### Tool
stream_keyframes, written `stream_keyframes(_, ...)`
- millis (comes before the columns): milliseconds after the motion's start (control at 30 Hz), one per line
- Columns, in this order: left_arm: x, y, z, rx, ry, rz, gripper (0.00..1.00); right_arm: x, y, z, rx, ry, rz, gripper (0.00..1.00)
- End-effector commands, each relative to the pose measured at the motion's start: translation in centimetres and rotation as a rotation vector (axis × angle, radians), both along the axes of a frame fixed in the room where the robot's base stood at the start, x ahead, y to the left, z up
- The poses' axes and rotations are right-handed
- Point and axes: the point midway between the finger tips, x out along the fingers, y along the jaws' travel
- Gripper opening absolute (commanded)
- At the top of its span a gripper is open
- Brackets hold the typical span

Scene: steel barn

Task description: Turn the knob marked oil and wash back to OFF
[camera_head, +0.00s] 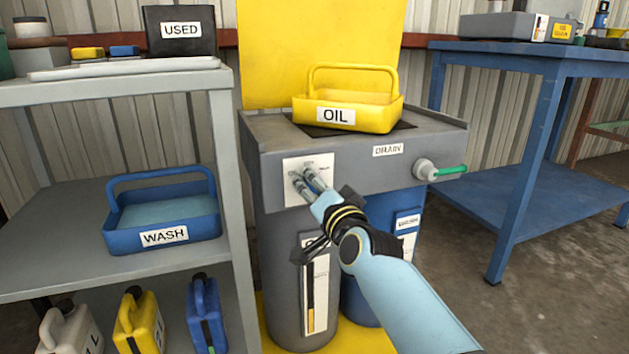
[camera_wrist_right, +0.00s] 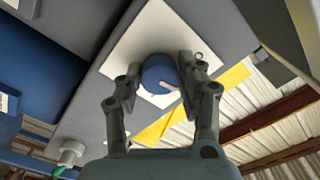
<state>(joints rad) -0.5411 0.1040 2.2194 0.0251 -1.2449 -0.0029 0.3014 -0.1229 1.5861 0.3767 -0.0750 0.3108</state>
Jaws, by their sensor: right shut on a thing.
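A round blue knob (camera_wrist_right: 158,72) with a pale pointer line sits on a white square plate (camera_head: 293,165) on the front of the grey sink unit. The plate also shows in the wrist view (camera_wrist_right: 127,62). My right gripper (camera_head: 308,178) reaches the plate from the front right. In the wrist view its two fingers (camera_wrist_right: 160,88) are closed on either side of the knob. The pointer slants to the lower right in that view, beside the right finger. In the head view the fingers hide most of the knob, and the small lettering on the plate is unreadable. My left gripper is not in view.
A yellow OIL tray (camera_head: 358,114) stands on the unit's top. A DRAIN valve with a green handle (camera_head: 450,170) sticks out right of my gripper. A grey shelf (camera_head: 60,205) holds a blue WASH tray (camera_head: 130,236) at left. A blue table (camera_head: 520,205) stands at right.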

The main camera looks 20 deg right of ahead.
Motion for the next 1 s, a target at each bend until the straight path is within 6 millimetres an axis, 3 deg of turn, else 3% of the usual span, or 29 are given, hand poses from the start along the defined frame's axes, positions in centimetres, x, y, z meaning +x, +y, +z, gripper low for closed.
stream_keyframes(333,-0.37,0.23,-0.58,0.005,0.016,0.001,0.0,-0.03,-0.02,-0.06,0.145,0.006,0.0,0.06)
stream_keyframes(900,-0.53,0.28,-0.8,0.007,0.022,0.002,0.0,-0.03,-0.02,-0.11,0.172,0.007,0.0,0.06)
stream_keyframes(933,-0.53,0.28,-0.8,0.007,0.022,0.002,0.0,-0.03,-0.02,-0.11,0.172,0.007,0.0,0.41)
stream_keyframes(1000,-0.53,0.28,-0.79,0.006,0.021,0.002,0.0,-0.02,-0.02,-0.09,0.172,0.007,0.0,0.51)
